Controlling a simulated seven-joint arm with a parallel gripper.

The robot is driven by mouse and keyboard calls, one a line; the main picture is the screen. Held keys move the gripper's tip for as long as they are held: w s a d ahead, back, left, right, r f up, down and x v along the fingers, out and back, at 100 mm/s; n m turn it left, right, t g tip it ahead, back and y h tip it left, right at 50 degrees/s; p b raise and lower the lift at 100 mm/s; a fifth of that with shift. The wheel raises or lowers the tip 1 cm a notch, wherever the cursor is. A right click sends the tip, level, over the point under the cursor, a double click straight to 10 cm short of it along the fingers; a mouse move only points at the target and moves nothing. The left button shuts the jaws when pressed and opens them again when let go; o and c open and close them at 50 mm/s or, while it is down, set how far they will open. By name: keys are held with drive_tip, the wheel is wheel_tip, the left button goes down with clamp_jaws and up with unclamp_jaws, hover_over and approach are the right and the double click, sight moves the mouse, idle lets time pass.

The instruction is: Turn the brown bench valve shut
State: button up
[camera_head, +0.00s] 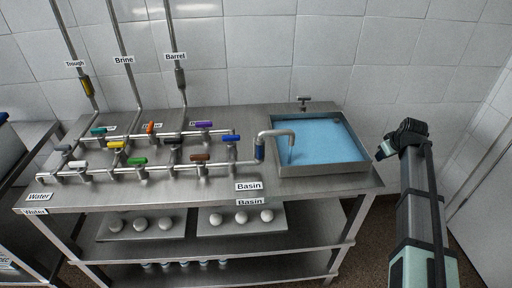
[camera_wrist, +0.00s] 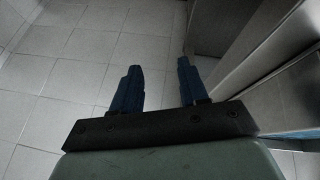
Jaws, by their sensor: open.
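My gripper (camera_head: 382,152) is off the right end of the bench, beside the basin and far from the brown valve. In the wrist view my gripper (camera_wrist: 160,72) has its two dark fingers apart with nothing between them. The brown valve does not show there.
Near the brown valve are black (camera_head: 173,141), green (camera_head: 137,161), purple (camera_head: 203,125) and blue (camera_head: 232,138) handles. A bent spout (camera_head: 277,133) reaches over the water-filled basin (camera_head: 352,168). Vertical pipes (camera_head: 126,55) rise at the back left.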

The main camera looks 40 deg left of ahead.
drive_tip(key=a+r+n, duration=0.1)
drive_tip(key=a+r, duration=0.4)
drive_tip(key=r, duration=0.2)
wheel_tip(320, 180, up, 13)
drive_tip(key=n+g, duration=0.8)
drive_tip(key=n, duration=0.6)
hover_over(200, 155)
drive_tip(key=w+d, duration=0.4)
drive_tip(key=x, duration=1.3)
drive_tip(key=shift+s+a+f, duration=0.1)
drive_tip(key=shift+s+a, duration=0.1)
drive_tip(key=shift+a, duration=0.05)
drive_tip(key=shift+c, duration=0.2)
clamp_jaws()
